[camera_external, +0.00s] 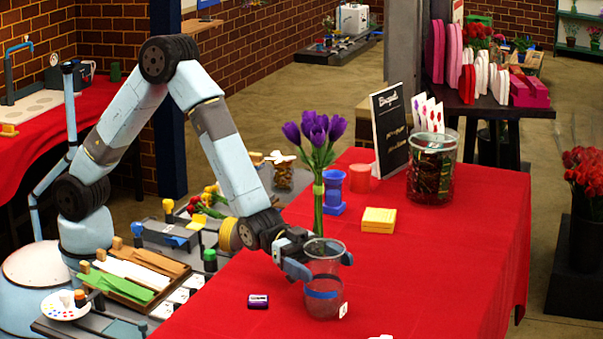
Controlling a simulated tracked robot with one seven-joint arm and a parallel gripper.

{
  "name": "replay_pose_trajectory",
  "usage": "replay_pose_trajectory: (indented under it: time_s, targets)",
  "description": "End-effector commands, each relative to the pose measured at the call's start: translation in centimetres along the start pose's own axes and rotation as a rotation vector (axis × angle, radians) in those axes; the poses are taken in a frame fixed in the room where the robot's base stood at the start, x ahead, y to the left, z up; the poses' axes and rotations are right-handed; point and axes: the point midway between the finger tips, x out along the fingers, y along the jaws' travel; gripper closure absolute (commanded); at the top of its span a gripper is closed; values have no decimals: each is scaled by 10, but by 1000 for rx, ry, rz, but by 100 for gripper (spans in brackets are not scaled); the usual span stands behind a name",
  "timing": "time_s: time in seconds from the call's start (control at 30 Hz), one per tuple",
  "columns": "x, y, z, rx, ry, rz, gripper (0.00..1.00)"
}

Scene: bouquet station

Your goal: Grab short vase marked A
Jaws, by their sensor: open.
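A short clear vase (324,300) with a blue band stands upright near the front of the red table. A small white tag (343,310) is at its lower right; its letter is too small to read. My gripper (320,268) is open, with its fingers on either side of the vase's upper part. I cannot tell whether the fingers touch the glass. The far side of the vase and part of its rim are hidden by the gripper.
Purple flowers (316,130) with green stems stand just behind my gripper. Blue cups (333,192), a yellow box (378,220), a black sign (390,130) and a large clear container (431,170) stand farther back. A small purple item (258,301) lies left of the vase. The table's right side is clear.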

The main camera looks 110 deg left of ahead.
Motion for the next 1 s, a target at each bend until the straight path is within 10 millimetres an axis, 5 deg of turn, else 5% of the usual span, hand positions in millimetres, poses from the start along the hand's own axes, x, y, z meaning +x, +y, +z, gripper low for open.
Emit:
replay_pose_trajectory:
  time_s: [0.2,0.47,1.0]
  targets:
    - [23,0,0,0,0,0,0]
    - [25,0,0,0,0,-1,0]
    - [25,-1,0,0,0,-1,50]
